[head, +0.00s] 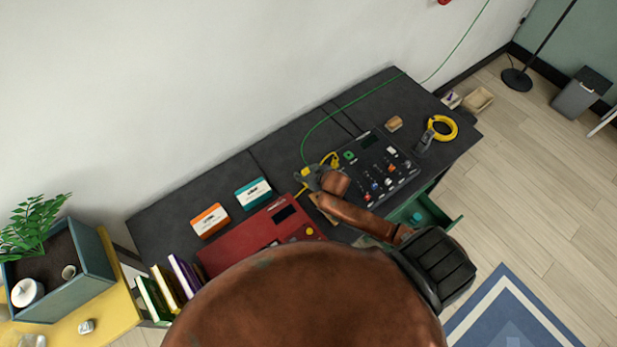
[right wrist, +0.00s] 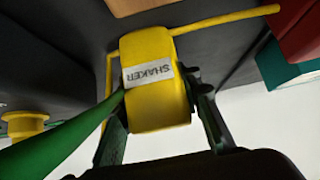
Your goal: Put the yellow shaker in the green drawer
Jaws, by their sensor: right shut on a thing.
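The yellow shaker (right wrist: 158,108), a rounded block with a white SHAKER label and thin yellow arms, sits between the fingers of my right gripper in the right wrist view. In the head view my right gripper (head: 309,176) is over the dark workbench, left of the black control panel. Only bits of yellow show around it there. The gripper is shut on the shaker; I cannot tell whether the shaker touches the bench. The green drawer (head: 433,208) stands open at the bench's front right, partly hidden by my arm. My left gripper is not in view.
A turquoise item (head: 416,217) lies in the drawer. A green cable (head: 348,105) runs across the bench and passes close to the shaker in the wrist view. A control panel (head: 369,139), a red case (head: 250,240) and a yellow coil (head: 452,130) sit on the bench.

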